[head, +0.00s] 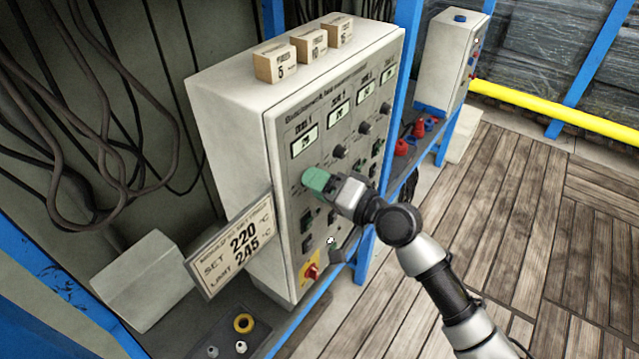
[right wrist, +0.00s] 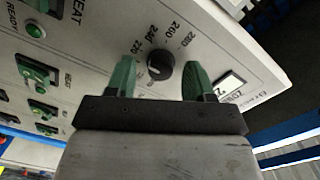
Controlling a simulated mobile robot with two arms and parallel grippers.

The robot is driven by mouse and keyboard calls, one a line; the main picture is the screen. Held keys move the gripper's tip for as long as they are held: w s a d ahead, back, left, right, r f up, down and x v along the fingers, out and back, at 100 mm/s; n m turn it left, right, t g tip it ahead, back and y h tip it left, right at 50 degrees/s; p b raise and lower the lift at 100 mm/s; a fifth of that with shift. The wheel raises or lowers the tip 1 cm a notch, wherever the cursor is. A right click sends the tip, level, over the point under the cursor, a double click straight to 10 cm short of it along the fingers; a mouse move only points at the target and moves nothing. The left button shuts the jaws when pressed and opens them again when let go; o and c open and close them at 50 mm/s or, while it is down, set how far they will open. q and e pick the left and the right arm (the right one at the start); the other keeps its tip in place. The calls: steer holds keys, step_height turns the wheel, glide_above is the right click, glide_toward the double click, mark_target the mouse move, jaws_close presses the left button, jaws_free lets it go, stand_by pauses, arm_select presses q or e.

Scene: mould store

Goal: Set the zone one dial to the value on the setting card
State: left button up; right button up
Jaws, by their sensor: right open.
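The zone one dial (right wrist: 160,70) is a round black knob with printed numbers from about 220 to 280 beside it in the right wrist view. I cannot clearly read its pointer. My right gripper (head: 316,180) is at the cabinet front below the first display and hides the dial in the head view. In the right wrist view its green fingers are open, one on each side of the dial, with gaps showing. The setting card (head: 236,247) leans by the cabinet's left side and reads SET 220 °C, LIMIT 245 °C. My left gripper is not in view.
The control cabinet (head: 228,120) carries further displays and black knobs to the right, and switches below. A red knob on a yellow plate (head: 309,270) is low on its front. Several wooden blocks (head: 311,44) stand on top. Wooden floor lies open at right.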

steer(key=b+v, duration=0.3)
steer(key=v, duration=0.7)
steer(key=shift+s+d+b, duration=0.2)
steer(key=shift+d+b, duration=0.15)
steer(key=shift+b, duration=0.05)
